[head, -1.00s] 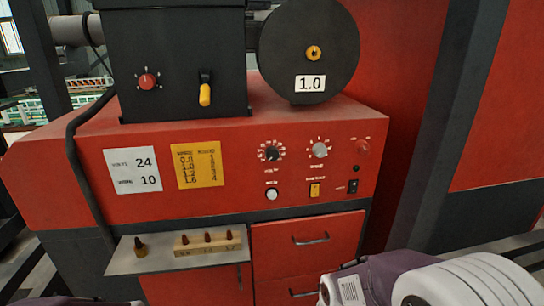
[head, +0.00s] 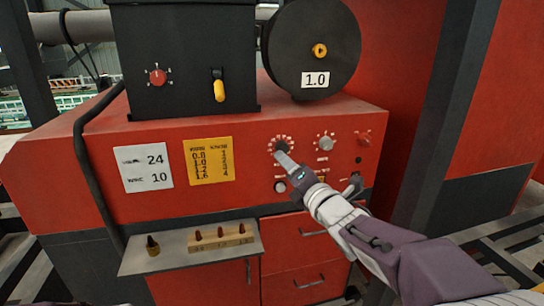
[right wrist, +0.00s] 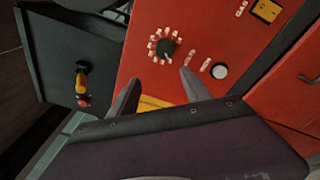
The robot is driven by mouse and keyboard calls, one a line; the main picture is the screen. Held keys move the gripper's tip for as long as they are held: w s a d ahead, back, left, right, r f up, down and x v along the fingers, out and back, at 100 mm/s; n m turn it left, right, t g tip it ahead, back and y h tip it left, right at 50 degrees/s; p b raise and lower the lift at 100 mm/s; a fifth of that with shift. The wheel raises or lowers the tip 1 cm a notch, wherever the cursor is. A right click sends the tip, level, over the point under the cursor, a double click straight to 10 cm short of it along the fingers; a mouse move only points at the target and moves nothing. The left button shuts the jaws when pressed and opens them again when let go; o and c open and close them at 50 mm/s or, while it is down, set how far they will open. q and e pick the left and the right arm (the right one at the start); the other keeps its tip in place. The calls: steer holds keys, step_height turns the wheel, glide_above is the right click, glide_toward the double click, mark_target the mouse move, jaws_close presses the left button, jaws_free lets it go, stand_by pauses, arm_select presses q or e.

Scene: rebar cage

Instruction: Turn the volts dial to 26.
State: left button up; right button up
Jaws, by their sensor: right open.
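The volts dial (head: 281,147) is a black knob ringed by white number marks on the red panel. It shows larger in the right wrist view (right wrist: 166,48), but its numbers are too small to read. My right gripper (head: 287,161) reaches in from the lower right, its fingertips close to the dial and partly covering its lower side. In the right wrist view the two fingers (right wrist: 158,86) are spread apart with nothing between them, and the dial sits just beyond the gap. I cannot tell if they touch it. My left gripper is not in view.
A grey speed knob (head: 326,143) is right of the dial; a white button (head: 280,187) is below it. A white card (head: 143,168) reads volts 24, wire 10, beside a yellow chart (head: 209,160). A shelf (head: 140,262) holding small tips juts out below.

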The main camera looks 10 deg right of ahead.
mark_target(284, 150)
steer(key=shift+h, duration=0.3)
steer(key=w+p, duration=0.1)
steer(key=w, duration=0.1)
steer(key=w+p, duration=0.1)
steer(key=w, duration=0.2)
steer(key=w+d+p, duration=0.1)
steer(key=w, duration=0.2)
steer(key=shift+w+r+p, duration=0.2)
steer(key=shift+p, duration=0.2)
steer(key=shift+w+d+f, duration=0.1)
steer(key=shift+w+d, duration=0.05)
steer(key=shift+w, duration=0.1)
steer(key=shift+d+f, duration=0.1)
steer(key=shift+d, duration=0.2)
steer(key=shift+a, duration=0.25)
steer(key=c, duration=0.9)
jaws_close()
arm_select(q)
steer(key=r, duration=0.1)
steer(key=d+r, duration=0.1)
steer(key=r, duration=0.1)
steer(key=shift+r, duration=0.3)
arm_select(e)
steer(key=shift+m, duration=0.3)
